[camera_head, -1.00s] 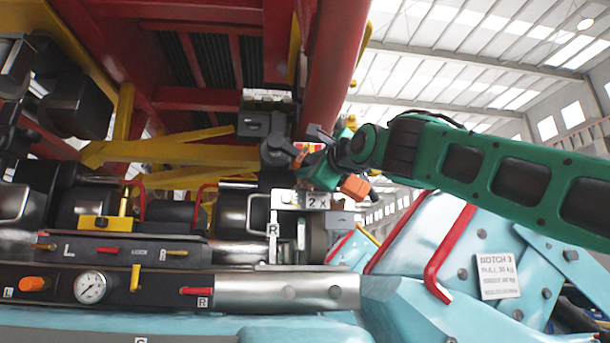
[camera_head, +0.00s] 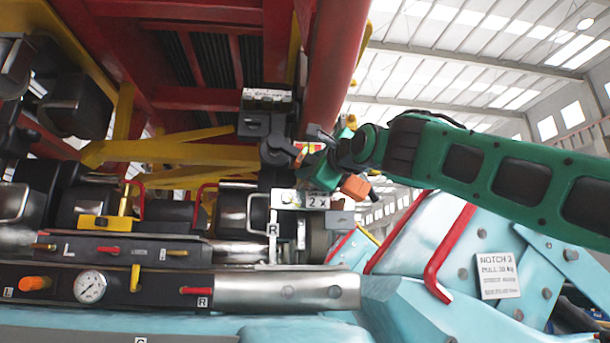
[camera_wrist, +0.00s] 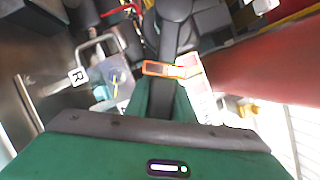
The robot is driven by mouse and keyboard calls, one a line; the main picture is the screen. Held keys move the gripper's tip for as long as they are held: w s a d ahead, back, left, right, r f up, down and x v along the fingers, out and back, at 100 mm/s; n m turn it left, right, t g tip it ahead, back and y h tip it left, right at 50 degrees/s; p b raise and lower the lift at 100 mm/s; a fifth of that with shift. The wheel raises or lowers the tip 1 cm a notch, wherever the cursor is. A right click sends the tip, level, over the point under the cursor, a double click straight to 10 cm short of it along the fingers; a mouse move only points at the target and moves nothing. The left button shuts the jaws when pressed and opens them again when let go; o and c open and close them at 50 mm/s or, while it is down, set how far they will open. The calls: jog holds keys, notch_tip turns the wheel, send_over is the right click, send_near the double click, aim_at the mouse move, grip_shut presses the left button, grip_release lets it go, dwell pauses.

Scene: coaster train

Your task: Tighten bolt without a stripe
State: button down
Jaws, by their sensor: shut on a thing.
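My gripper (camera_head: 322,160) is at the middle of the head view, just above a white "2 x" plate (camera_head: 317,202). In the wrist view my gripper's green fingers (camera_wrist: 158,98) are shut on a dark bar-like tool (camera_wrist: 164,75). The tool runs forward to a dark rounded part, which shows in the head view as a black block (camera_head: 273,151). An orange-rimmed band (camera_wrist: 165,70) lies across the tool near the fingers. I cannot make out the bolt or any stripe at the tool's end; the tool and gripper cover that spot.
A red pipe (camera_head: 338,70) passes close behind my gripper. A metal handle with an "R" tag (camera_head: 272,228) stands below it. A panel with a gauge (camera_head: 90,287) and levers is lower left. A teal body with a red bar (camera_head: 445,250) and a notice (camera_head: 497,275) is lower right.

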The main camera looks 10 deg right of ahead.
aim_at(311, 158)
jog(key=shift+s+d+r, duration=0.1)
jog(key=shift+s, duration=0.05)
jog(key=shift+s, duration=2.15)
jog(key=shift+a, duration=0.2)
